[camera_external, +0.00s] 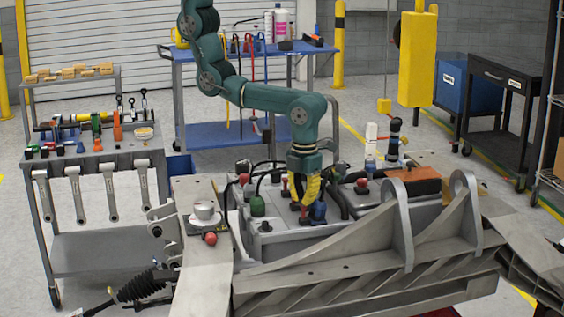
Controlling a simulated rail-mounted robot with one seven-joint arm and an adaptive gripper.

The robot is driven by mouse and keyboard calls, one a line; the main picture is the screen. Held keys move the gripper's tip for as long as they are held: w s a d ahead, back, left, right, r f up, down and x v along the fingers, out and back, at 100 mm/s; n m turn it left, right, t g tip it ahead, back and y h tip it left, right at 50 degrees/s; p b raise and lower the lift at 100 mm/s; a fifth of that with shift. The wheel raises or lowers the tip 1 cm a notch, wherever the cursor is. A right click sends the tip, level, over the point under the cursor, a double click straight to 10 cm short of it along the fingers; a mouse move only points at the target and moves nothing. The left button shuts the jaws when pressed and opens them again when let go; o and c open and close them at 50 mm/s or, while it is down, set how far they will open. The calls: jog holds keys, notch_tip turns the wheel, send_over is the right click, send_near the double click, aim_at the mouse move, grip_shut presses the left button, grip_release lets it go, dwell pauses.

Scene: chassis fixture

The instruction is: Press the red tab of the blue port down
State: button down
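The blue port (319,211) stands on the grey chassis fixture (342,259), near its middle. A small red part (304,217) shows just left of the blue port, low down; I cannot tell whether it is the port's red tab. My gripper (307,203), with yellow and dark fingers, points down from the green arm directly above and slightly left of the blue port. Its fingertips are close to the port, and contact cannot be told. The fingers overlap in this view, so their opening is unclear.
A green connector (257,206) and red-topped fittings (243,180) stand left of the gripper, with black hoses around them. Another red fitting (362,186) and an orange-brown block (413,180) are to the right. Raised metal brackets (398,228) stand at the right front.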

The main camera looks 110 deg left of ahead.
jog(key=shift+f+b, duration=0.5)
jog(key=shift+f, duration=0.3)
notch_tip(320, 180, up, 7)
jog(key=p, duration=0.7)
jog(key=shift+r+p, duration=0.2)
jog(key=shift+p, duration=0.2)
jog(key=shift+f, duration=0.1)
